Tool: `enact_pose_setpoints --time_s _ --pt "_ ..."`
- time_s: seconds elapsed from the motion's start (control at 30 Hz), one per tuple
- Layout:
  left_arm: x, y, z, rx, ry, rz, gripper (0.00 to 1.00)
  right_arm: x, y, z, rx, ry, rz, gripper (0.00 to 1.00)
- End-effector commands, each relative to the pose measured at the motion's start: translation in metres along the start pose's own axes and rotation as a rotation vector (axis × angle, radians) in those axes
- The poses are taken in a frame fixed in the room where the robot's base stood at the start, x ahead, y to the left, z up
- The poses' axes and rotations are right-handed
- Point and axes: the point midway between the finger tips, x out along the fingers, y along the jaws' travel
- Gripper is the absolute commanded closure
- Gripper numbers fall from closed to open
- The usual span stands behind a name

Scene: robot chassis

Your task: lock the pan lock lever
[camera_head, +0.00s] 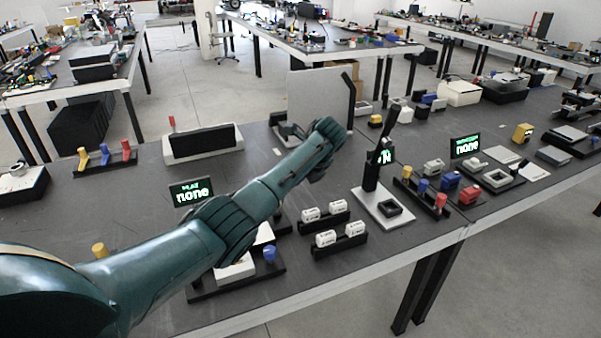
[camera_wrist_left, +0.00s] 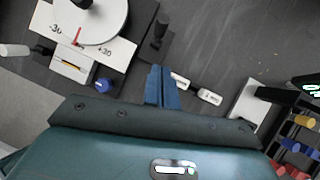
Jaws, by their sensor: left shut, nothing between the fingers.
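A white dial plate (camera_wrist_left: 105,50) marked -30 and +30, with a white disc and red pointer, is at the upper left of the wrist view. Beside it stands a small black lever (camera_wrist_left: 160,32) on a dark base; I cannot read a label showing it is the pan lock lever. My left gripper (camera_wrist_left: 162,88) is shut and empty, its blue fingers seen from above below the lever in the picture. In the head view the left gripper (camera_head: 326,135) is at the far end of my arm, above the table. The arm hides much of the dial fixture. My right gripper is out of view.
A black post on a white base (camera_head: 383,212) stands to the right, with yellow, blue and red knobs (camera_head: 440,200) beyond. Green-lit signs read "none" (camera_head: 192,193). A blue knob (camera_head: 270,254) is near the table edge.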

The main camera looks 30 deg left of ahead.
Motion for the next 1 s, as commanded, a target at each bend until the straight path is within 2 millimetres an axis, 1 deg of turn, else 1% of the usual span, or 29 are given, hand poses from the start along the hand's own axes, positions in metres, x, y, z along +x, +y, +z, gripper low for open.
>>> enact_pose_setpoints --time_s 0.03,0.1,0.23,0.77,0.87,0.97,1.0 --pt "-0.007 -0.001 0.001 0.000 -0.001 -0.002 1.00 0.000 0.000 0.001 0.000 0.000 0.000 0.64" --pt "-0.015 -0.001 0.001 0.000 0.000 -0.001 1.00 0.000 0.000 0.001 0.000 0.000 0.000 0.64" --pt "-0.022 0.000 0.002 0.001 0.001 0.001 1.00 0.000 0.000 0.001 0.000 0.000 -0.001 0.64" --pt "-0.023 0.000 0.001 -0.001 0.002 0.001 1.00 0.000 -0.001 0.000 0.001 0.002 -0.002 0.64" --pt "-0.017 0.001 -0.011 -0.023 0.012 -0.008 1.00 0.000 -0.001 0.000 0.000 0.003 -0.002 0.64" --pt "-0.002 0.006 -0.044 -0.100 0.042 -0.034 1.00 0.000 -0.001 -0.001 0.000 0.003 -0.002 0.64" --pt "0.006 0.010 -0.063 -0.150 0.062 -0.047 1.00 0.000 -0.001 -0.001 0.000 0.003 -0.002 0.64"
